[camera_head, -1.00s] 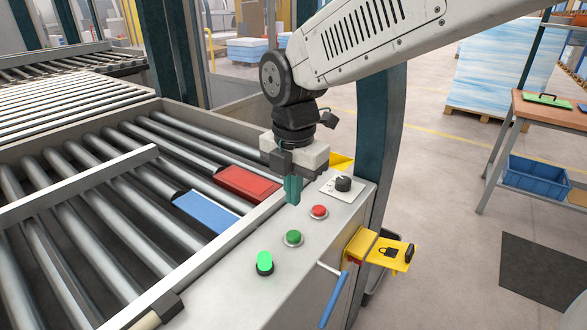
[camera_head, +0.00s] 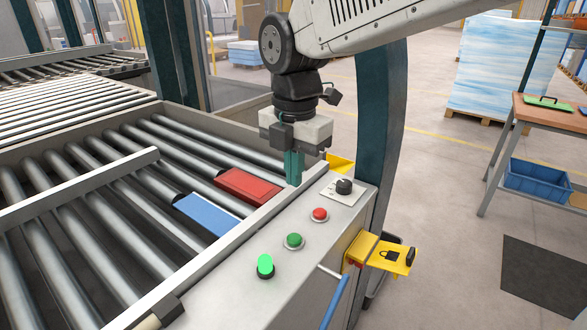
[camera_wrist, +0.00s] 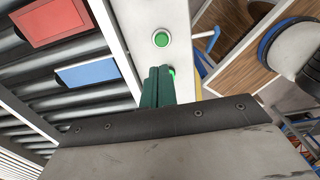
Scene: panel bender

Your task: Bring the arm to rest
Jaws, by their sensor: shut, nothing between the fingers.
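My gripper (camera_head: 293,168) is shut and empty, its green fingers pointing down above the inner edge of the control panel (camera_head: 240,285). In the wrist view the closed fingers (camera_wrist: 157,86) show together, with a green button (camera_wrist: 161,39) beyond them. My arm reaches in from the upper right in the head view. The red block (camera_head: 248,187) and the blue block (camera_head: 207,214) lie on the rollers left of the gripper. The gripper touches neither block.
The panel carries a lit green button (camera_head: 265,266), a green button (camera_head: 294,241), a red button (camera_head: 319,214) and a black knob (camera_head: 344,186). A yellow bracket with a padlock symbol (camera_head: 383,254) juts out at the right.

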